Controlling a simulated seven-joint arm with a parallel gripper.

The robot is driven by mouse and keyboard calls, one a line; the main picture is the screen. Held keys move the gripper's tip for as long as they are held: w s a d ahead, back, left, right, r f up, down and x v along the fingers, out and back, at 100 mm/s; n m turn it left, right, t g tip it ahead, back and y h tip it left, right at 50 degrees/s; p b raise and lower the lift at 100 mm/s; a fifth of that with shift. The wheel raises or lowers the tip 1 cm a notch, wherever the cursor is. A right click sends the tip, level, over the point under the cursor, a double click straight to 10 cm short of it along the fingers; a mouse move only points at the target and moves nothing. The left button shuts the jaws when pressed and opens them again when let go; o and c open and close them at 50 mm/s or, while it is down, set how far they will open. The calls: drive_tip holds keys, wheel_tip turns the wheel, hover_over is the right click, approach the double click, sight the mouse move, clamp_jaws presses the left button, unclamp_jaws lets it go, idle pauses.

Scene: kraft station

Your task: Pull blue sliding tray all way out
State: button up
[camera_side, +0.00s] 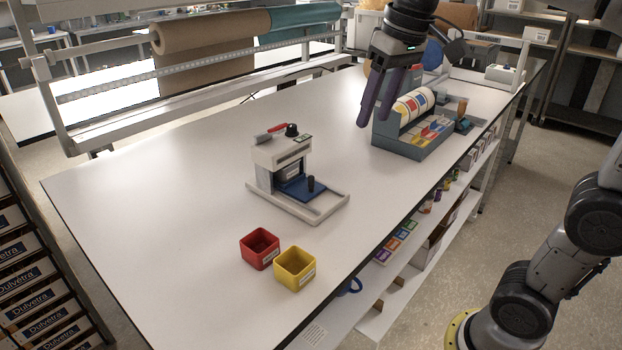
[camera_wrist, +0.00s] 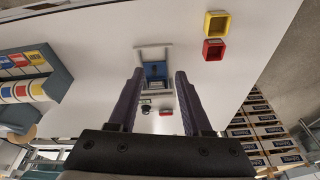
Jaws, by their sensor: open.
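The blue sliding tray (camera_side: 300,189) sits low in the front of a white press-like device (camera_side: 283,153) on the table. The tray's rear part is under the device's head and hidden. The wrist view shows the blue tray (camera_wrist: 155,71) from above, beyond my fingers. My gripper (camera_side: 376,118) is open and empty, above the table to the right of the device and apart from it. Its two purple fingers also show in the wrist view (camera_wrist: 156,78), with a gap between them.
A red bin (camera_side: 260,248) and a yellow bin (camera_side: 295,268) stand in front of the device near the table's front edge. A grey label-roll dispenser (camera_side: 398,146) stands close to my gripper on the right. The table (camera_side: 140,215) is clear left of the device.

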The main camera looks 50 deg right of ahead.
drive_tip(key=w+d+f+g, duration=0.1)
drive_tip(key=w+g, duration=0.1)
drive_tip(key=w, duration=0.8)
drive_tip(key=m+g, duration=0.1)
hover_over(311, 177)
wheel_tip(311, 177, down, 8)
wheel_tip(311, 177, down, 13)
drive_tip(key=shift+d+r, duration=0.1)
clamp_jaws()
idle(0.7)
